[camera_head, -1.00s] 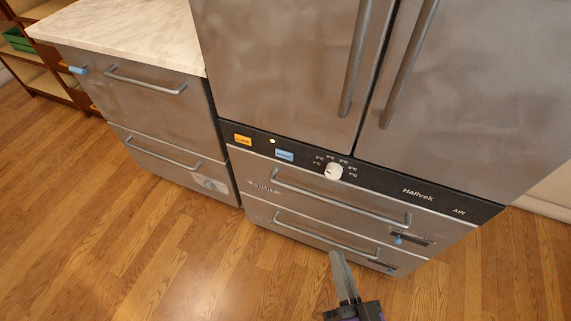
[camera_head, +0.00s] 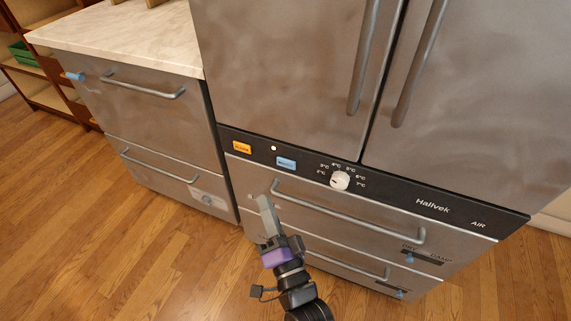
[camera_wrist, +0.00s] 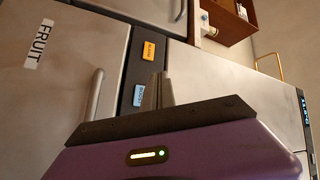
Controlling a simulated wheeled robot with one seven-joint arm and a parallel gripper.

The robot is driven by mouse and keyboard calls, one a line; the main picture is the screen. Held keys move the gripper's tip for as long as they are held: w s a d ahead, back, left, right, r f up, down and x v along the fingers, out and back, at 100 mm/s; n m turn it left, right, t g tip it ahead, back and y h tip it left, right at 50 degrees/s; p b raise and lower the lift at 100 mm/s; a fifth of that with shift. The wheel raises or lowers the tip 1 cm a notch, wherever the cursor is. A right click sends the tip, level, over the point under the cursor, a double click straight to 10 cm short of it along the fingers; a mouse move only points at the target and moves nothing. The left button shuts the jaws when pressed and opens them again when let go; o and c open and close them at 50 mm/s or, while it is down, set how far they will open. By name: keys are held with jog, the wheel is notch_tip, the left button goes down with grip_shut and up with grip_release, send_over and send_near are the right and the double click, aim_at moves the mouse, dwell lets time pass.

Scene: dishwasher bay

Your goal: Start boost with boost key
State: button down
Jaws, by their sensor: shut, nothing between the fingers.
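The boost key (camera_head: 286,163) is a blue rectangle on the dark control strip of the steel fridge, right of an orange key (camera_head: 242,147). It also shows in the wrist view (camera_wrist: 138,95), just left of my fingers, its lettering too small to read surely. My gripper (camera_head: 264,200) is shut and empty. Its tips are in front of the upper drawer, below the keys in the head view, and look apart from the strip. In the wrist view the fingers (camera_wrist: 160,78) point towards the strip between the two keys.
A small pale light (camera_head: 273,148) and a white temperature knob (camera_head: 340,180) share the strip. Drawer handles (camera_head: 345,212) stick out below it. A drawer bears a FRUIT label (camera_wrist: 39,44). A marble-topped cabinet (camera_head: 120,45) stands at left. The wooden floor (camera_head: 130,250) is clear.

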aim_at(286, 163)
jog(key=shift+w, duration=0.1)
jog(key=w+d, duration=0.3)
jog(key=w, duration=0.5)
dwell(0.3)
jog(key=shift+w, duration=0.1)
dwell(1.8)
jog(key=shift+w+d+r, duration=0.1)
jog(key=shift+w, duration=0.2)
